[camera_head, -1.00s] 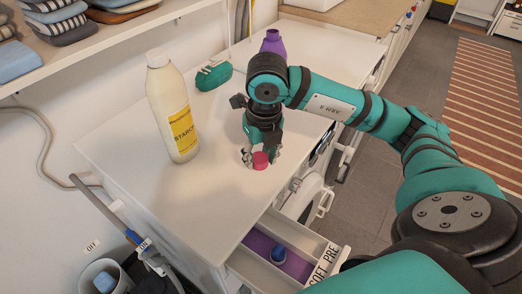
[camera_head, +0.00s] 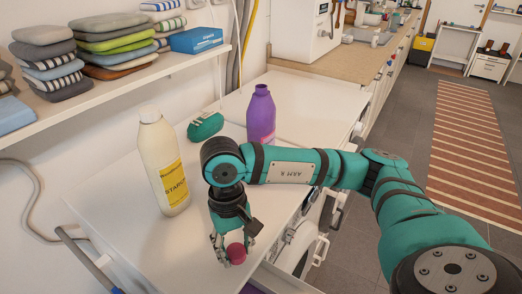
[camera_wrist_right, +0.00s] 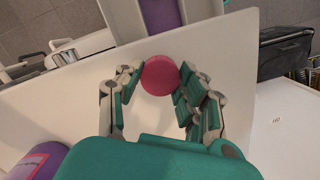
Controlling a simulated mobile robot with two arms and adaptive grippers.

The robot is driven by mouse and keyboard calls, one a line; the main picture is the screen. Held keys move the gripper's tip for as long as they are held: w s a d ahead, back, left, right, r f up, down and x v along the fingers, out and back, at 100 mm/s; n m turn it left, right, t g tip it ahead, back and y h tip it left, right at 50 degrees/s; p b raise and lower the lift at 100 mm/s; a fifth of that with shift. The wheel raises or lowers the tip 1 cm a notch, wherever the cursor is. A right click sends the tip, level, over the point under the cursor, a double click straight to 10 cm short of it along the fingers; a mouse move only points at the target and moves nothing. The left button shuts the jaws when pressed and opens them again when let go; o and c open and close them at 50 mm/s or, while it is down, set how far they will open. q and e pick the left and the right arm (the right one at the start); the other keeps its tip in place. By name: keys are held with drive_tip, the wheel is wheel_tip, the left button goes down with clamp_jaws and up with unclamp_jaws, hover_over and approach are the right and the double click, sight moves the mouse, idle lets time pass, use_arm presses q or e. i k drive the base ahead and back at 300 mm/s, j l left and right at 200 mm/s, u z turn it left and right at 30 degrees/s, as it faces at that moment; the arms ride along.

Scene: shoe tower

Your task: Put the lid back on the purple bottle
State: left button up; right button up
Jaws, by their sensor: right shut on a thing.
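The purple bottle (camera_head: 261,115) stands upright and uncapped on the white worktop, behind my right arm. Part of it also shows at the lower left of the right wrist view (camera_wrist_right: 38,160). The lid is a round pink-red cap (camera_head: 236,253); in the right wrist view the lid (camera_wrist_right: 160,75) sits between the fingertips. My right gripper (camera_head: 229,246) is shut on the lid near the worktop's front edge, in front of and left of the bottle. Whether the lid touches the worktop is hard to tell. My left gripper is not in view.
A cream starch bottle (camera_head: 163,162) stands on the worktop (camera_head: 120,195) at the left. A green object (camera_head: 205,126) lies at the back. A shelf with folded cloths (camera_head: 120,40) runs above. An open drawer (camera_wrist_right: 160,12) shows in the right wrist view.

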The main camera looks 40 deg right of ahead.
sight(261, 110)
drive_tip(key=k+l+u, duration=0.15)
drive_tip(key=k+l, duration=0.3)
drive_tip(key=l, duration=0.2)
drive_tip(key=k+l+u, duration=0.1)
drive_tip(key=k+l, duration=0.35)
drive_tip(key=l, duration=0.15)
drive_tip(key=i+l+u, duration=0.1)
drive_tip(key=l, duration=0.25)
drive_tip(key=i+l+u, duration=0.1)
drive_tip(key=l, duration=0.2)
drive_tip(key=i+l+u, duration=0.1)
drive_tip(key=l, duration=0.25)
drive_tip(key=i+l+u, duration=0.1)
drive_tip(key=i, duration=0.5)
